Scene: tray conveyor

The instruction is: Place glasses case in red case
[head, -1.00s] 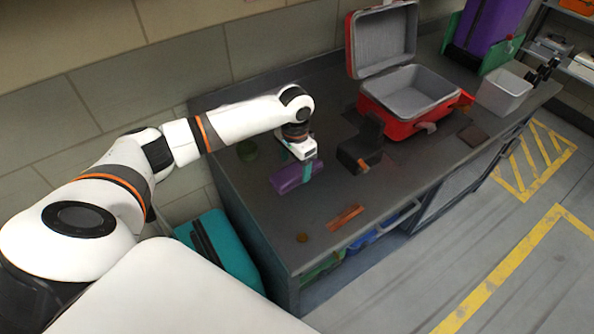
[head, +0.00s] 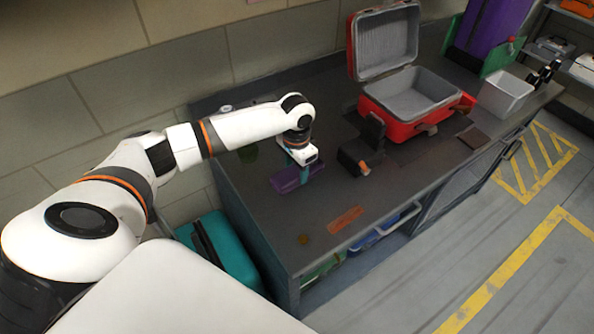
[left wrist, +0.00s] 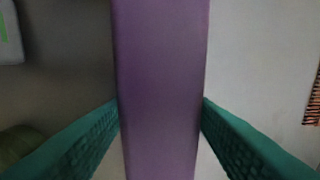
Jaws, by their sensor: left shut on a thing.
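The glasses case (head: 288,180) is purple and long, on or just above the dark worktop in the head view. In the left wrist view the purple case (left wrist: 162,85) runs up the middle of the picture. My left gripper (head: 304,172) is over it, with its teal fingers on both sides, shut on it. The red case (head: 398,131) stands open further back on the right, its lid (head: 353,46) raised and its grey inside looking empty. My right gripper is not in view.
A black device (head: 363,150) stands between the glasses case and the red case. A flat orange-brown piece (head: 345,219) lies near the front edge. A white bin (head: 504,95) and a dark flat item (head: 474,138) are right of the red case.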

